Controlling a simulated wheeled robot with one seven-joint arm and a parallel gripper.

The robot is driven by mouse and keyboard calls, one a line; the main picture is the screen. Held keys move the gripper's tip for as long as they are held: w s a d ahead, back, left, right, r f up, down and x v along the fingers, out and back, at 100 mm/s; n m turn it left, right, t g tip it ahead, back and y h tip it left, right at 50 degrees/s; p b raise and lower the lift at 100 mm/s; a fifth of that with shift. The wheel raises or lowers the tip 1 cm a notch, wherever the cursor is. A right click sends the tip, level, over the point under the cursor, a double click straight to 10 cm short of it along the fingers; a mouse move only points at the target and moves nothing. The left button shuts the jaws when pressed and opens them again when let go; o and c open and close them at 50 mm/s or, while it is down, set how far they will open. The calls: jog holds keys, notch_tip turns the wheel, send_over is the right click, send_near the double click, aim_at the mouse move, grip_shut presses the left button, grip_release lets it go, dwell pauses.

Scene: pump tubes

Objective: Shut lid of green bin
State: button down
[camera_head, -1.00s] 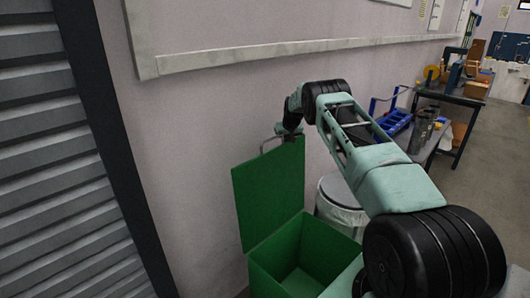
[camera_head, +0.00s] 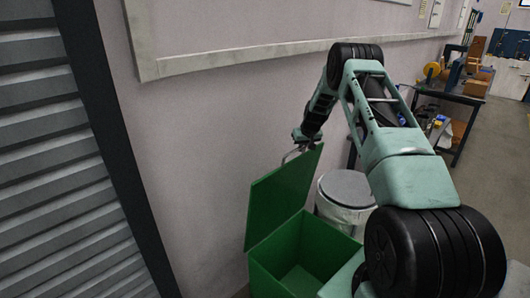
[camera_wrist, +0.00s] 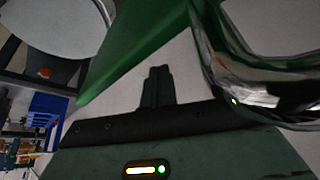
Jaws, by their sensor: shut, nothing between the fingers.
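The green bin (camera_head: 325,240) stands open against the wall, its inside showing in the head view. Its green lid (camera_head: 281,194) is raised at the left and leans over toward the opening. My gripper (camera_head: 291,157) is at the upper edge of the lid, on its wall side, and is partly hidden by the lid and my wrist. In the wrist view my gripper's fingers (camera_wrist: 157,74) are together and empty, close to the green lid (camera_wrist: 134,46). I cannot tell whether they touch it.
A round grey-topped can with a light liner (camera_head: 345,190) stands just right of the bin. A dark workbench (camera_head: 447,97) with parts is farther right. A slatted shutter (camera_head: 55,150) is at the left. Open floor (camera_head: 490,165) lies at the right.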

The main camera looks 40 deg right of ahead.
jog(key=shift+s+d+r+b, duration=0.1)
jog(key=shift+s+d+b, duration=0.05)
jog(key=shift+s, duration=1.45)
jog(key=shift+s+d+r+b, duration=0.1)
jog(key=shift+s+b, duration=0.05)
jog(key=shift+s, duration=1.45)
notch_tip(320, 180, up, 12)
jog(key=p, duration=0.6)
send_over(313, 155)
jog(key=s, duration=0.1)
jog(key=shift+a, duration=0.15)
